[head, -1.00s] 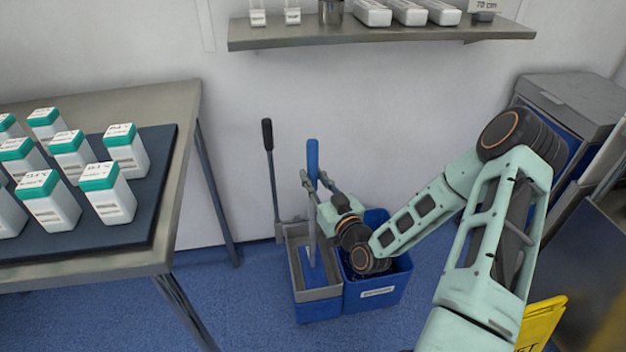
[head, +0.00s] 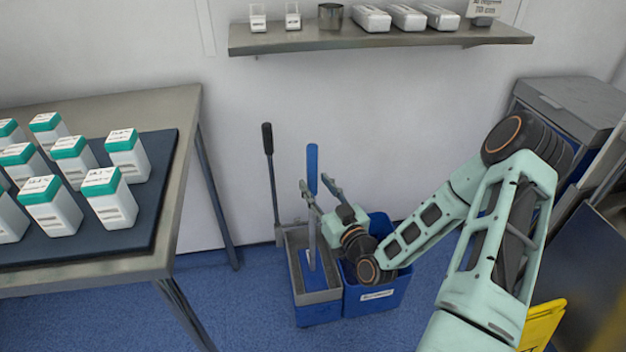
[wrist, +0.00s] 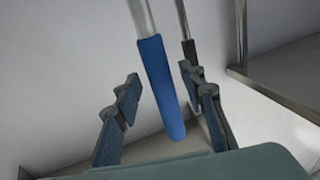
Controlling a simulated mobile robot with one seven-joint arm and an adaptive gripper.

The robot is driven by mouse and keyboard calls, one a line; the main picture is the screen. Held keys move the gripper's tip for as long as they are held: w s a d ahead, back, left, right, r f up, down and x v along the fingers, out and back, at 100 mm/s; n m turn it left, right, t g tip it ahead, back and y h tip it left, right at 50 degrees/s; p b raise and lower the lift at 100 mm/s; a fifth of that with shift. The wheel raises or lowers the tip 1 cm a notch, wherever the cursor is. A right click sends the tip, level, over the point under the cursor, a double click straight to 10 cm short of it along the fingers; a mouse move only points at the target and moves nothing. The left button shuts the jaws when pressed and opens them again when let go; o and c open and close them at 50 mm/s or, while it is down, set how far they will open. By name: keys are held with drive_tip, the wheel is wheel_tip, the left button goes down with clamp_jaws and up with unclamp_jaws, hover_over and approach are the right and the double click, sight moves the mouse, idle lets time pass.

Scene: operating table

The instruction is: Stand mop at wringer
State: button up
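The mop has a blue grip (head: 312,165) and a grey pole. It stands nearly upright, with its blue flat head (head: 312,272) down in the grey wringer (head: 322,297) on the left side of the blue bucket. My gripper (head: 314,181) is open at the mop's upper part, with one finger on each side of it. In the wrist view the blue grip (wrist: 162,90) runs between the spread fingers of my gripper (wrist: 158,80), with gaps on both sides. The wringer's black-handled lever (head: 267,140) rises just left of the mop.
A blue bucket compartment (head: 378,302) lies right of the wringer, partly under my arm. A steel table (head: 172,190) with several teal-capped bottles is at left. A wall shelf (head: 380,40) hangs above. A yellow sign (head: 543,322) and a grey-lidded bin (head: 575,100) are at right.

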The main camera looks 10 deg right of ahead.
drive_tip(key=p+v, duration=0.1)
drive_tip(key=v, duration=0.8)
drive_tip(key=shift+s, duration=0.35)
drive_tip(key=shift+d, duration=0.1)
